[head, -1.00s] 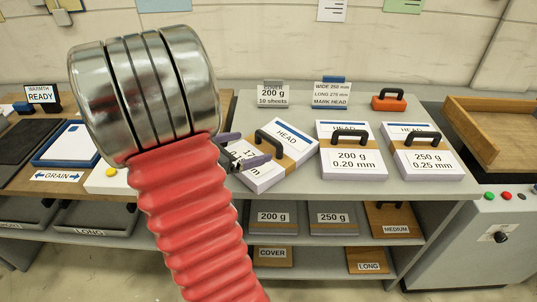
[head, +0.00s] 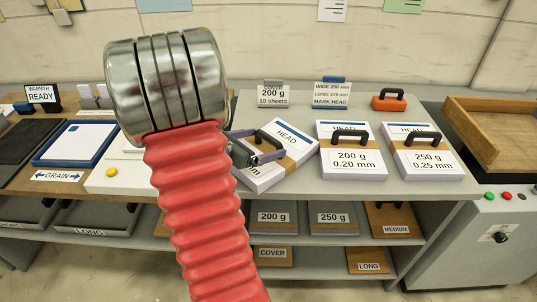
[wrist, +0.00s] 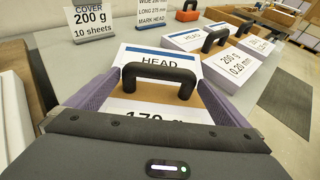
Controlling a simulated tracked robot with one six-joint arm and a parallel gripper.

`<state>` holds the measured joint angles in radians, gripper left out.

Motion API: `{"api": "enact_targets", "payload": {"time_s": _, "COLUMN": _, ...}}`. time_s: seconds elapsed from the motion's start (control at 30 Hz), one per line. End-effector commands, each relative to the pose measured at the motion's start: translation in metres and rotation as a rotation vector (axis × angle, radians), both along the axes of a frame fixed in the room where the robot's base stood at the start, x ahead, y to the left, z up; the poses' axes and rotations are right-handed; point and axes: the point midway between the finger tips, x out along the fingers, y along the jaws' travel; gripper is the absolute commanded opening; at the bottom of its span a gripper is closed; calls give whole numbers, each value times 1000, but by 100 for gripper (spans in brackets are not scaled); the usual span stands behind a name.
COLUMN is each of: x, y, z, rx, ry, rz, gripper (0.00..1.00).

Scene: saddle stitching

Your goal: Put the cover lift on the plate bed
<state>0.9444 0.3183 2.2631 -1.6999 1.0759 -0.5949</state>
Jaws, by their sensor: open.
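The nearest paper stack, tilted on the bench, reads HEAD and 170 g in the wrist view (wrist: 150,106); it also shows in the head view (head: 294,134). My gripper (head: 268,144) is open at its black handle (wrist: 160,72), with purple fingers on either side; I cannot tell whether they touch it. Another stack reads 200 g, 0.20 mm (head: 352,171), and the rightmost reads 250 g, 0.25 mm (head: 431,170). A sign (head: 273,96) reads COVER 200 g, 10 sheets. No plate bed is labelled; a blue-rimmed board (head: 40,159) lies at left.
A second sign (head: 332,94) and an orange block with a black handle (head: 389,99) stand behind the stacks. A wooden tray (head: 500,145) stands at far right. Shelves below hold labelled boards. My red arm hides part of the bench's middle.

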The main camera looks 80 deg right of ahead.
Motion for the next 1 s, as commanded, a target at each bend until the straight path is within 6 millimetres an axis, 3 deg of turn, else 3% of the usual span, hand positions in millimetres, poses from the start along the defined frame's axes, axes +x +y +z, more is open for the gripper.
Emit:
{"api": "enact_targets", "payload": {"time_s": 0.27, "x": -15, "y": -24, "z": -10, "rx": 1, "ry": 0, "rz": -1, "gripper": 100}}
{"api": "enact_targets", "payload": {"time_s": 0.8, "x": -15, "y": -25, "z": -10, "rx": 2, "ry": -1, "rz": 0, "gripper": 100}}
{"api": "enact_targets", "payload": {"time_s": 1.0, "x": -16, "y": -24, "z": -10, "rx": 2, "ry": -1, "rz": -1, "gripper": 87}}
